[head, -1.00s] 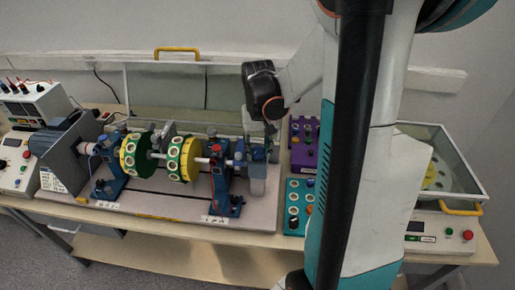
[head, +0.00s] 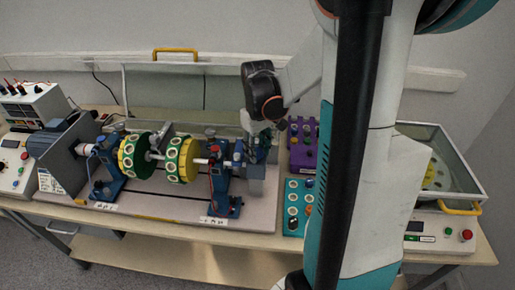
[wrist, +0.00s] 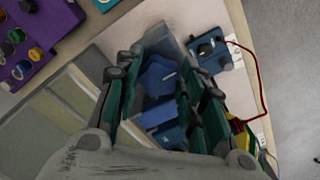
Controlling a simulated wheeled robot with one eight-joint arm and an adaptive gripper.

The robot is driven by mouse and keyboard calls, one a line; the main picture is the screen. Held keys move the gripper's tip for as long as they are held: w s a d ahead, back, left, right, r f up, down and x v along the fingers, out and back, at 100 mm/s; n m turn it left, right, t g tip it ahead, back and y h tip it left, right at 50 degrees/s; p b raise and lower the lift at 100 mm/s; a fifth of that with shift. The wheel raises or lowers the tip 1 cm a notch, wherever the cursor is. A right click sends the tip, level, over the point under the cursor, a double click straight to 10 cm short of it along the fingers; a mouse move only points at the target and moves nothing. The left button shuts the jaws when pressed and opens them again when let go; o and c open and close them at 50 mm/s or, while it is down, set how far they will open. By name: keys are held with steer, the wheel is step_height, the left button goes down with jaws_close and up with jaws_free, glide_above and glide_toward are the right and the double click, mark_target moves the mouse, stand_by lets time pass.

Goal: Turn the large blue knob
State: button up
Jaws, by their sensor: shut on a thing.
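The large blue knob (wrist: 157,76) shows in the wrist view between the two dark green finger pads. My gripper (wrist: 156,54) is shut on it, with a finger on each side. In the head view my gripper (head: 261,128) is at the right end of the shaft rig, above a grey block (head: 256,180). The knob is hard to make out there because my gripper and wrist cover it.
The rig carries two green-and-yellow discs (head: 180,160) on a shaft between blue supports (head: 222,190). A purple panel (head: 304,148) and a teal panel (head: 293,210) with knobs stand close at the right. A red cable (wrist: 263,95) runs near the rig.

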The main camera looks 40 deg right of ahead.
mark_target(258, 151)
steer(key=o, duration=1)
steer(key=shift+o, duration=0.2)
step_height(258, 151, up, 12)
